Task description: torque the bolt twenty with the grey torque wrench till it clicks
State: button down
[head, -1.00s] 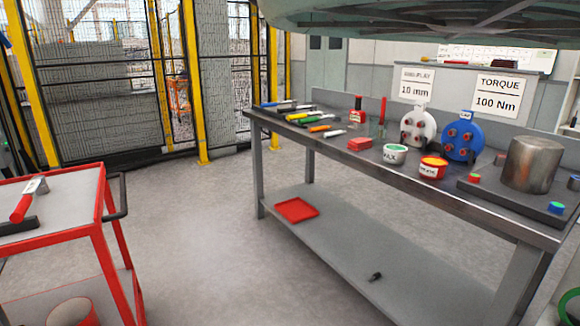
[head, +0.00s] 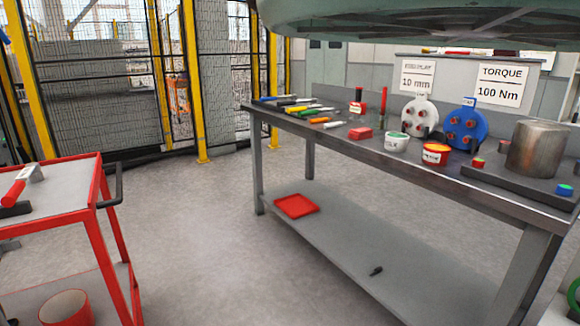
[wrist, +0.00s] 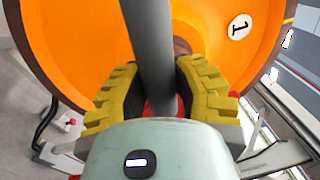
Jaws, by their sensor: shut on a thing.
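In the wrist view, my gripper (wrist: 155,78) is shut with its yellow ribbed fingers on either side of a grey round bar (wrist: 148,35). The bar looks like the grey torque wrench; its ends are not in view. Behind it is a large orange disc (wrist: 85,45) with a white round label (wrist: 239,27) marked 1. A dark brownish round part (wrist: 181,46) shows beside the bar at the disc's middle. I cannot make out bolt twenty in either view. My gripper is not in the head view.
A grey workbench (head: 335,190) carries tools, tubs, a white and a blue bolted disc and a metal cylinder (head: 538,150). A sign (head: 498,88) reads TORQUE 100 Nm. A red cart (head: 70,205) stands at left. Open floor (head: 210,250) lies between them, with fencing behind.

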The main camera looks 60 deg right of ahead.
jog(key=f+n+b, duration=0.2)
jog(key=f, duration=0.1)
jog(key=shift+s+g+b, duration=0.2)
jog(key=shift+g+b, duration=0.1)
jog(key=shift+b, duration=0.05)
jog(key=shift+w+a, duration=0.15)
jog(key=shift+w, duration=0.05)
dwell(0.3)
notch_tip(320, 180, up, 3)
jog(key=m+p, duration=0.1)
jog(key=p, duration=0.2)
jog(key=shift+w, duration=0.1)
jog(key=shift+w+r+m+p, duration=0.1)
jog(key=shift+r+m+p, duration=0.25)
jog(key=shift+m+p, duration=0.25)
jog(key=shift+f, duration=0.1)
